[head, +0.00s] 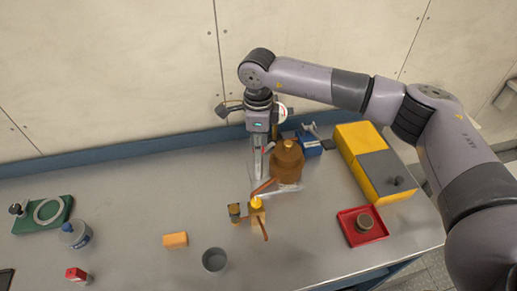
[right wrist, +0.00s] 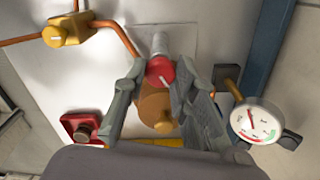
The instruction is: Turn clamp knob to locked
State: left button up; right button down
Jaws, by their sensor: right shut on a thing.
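A red round knob (right wrist: 160,71) with a pale mark on its face sits on a light grey stem in the right wrist view. I take it to be the clamp knob. My right gripper (right wrist: 160,77) has its two fingers on either side of the knob and is shut on it. In the head view my right gripper (head: 264,152) points down beside the brown bottle, and only a speck of red shows there. I cannot read locked or unlocked markings. My left gripper is not in view.
A brown bottle (head: 287,163) stands close to the right gripper. A yellow valve on copper pipe (head: 256,204) is in front. A round gauge (right wrist: 255,120) is near the wall. A yellow box (head: 358,150) and red tray (head: 345,226) stand right. The bench's left middle is mostly clear.

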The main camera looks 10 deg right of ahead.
jog(key=m+b, duration=0.2)
jog(key=m, duration=0.1)
jog(key=shift+f+b, duration=0.15)
jog(key=shift+b, duration=0.15)
jog(key=shift+r+m+b, duration=0.2)
jog(key=shift+m+b, duration=0.55)
jog(key=shift+m, duration=0.45)
jog(key=shift+w, duration=0.1)
jog(key=c, duration=1.3)
grip_release()
notch_tip(320, 180, up, 12)
